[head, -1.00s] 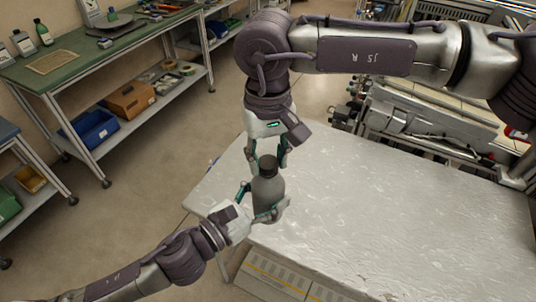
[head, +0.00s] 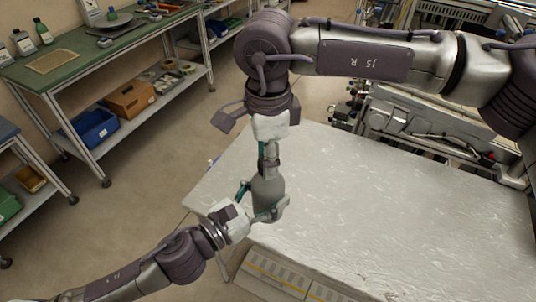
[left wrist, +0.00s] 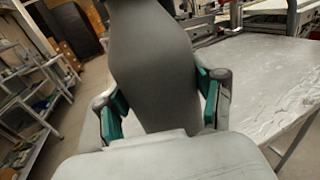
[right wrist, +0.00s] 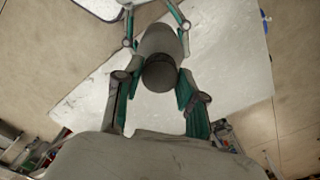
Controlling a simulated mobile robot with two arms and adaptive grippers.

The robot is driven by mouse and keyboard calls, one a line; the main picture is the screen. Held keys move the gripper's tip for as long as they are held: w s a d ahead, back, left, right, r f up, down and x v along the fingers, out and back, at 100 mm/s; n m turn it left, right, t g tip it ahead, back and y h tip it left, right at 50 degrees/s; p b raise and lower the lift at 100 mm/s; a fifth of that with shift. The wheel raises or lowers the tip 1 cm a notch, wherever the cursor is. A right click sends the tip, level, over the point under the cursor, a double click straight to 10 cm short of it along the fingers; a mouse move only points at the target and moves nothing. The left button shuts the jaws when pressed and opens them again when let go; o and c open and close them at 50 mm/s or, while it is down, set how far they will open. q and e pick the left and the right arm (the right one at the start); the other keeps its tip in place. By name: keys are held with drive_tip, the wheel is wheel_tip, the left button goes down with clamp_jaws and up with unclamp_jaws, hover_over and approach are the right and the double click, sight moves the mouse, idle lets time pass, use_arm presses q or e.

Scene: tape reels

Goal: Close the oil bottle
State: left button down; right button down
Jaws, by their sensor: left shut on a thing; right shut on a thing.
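A grey oil bottle (head: 268,192) stands upright near the front left edge of the white-topped table. My left gripper (head: 262,205) is shut around its body from the lower left; the left wrist view shows the bottle (left wrist: 155,65) between the fingers (left wrist: 163,105). My right gripper (head: 268,152) comes from above and is shut on the dark cap (right wrist: 160,73), which is on the bottle's top. In the head view, the right fingers partly hide the cap. Whether the cap is fully tight cannot be seen.
The white tabletop (head: 400,220) is clear to the right of the bottle. Metal machinery (head: 420,125) stands behind it. A green-topped bench (head: 80,60) with bottles and trays is at the far left. Boxes (head: 275,270) sit beneath the table.

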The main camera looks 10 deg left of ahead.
drive_tip(key=m, duration=1.4)
drive_tip(key=shift+m, duration=0.4)
drive_tip(key=m, duration=0.6)
drive_tip(key=shift+m, duration=0.3)
drive_tip(key=c, duration=0.6)
unclamp_jaws()
wheel_tip(320, 180, up, 12)
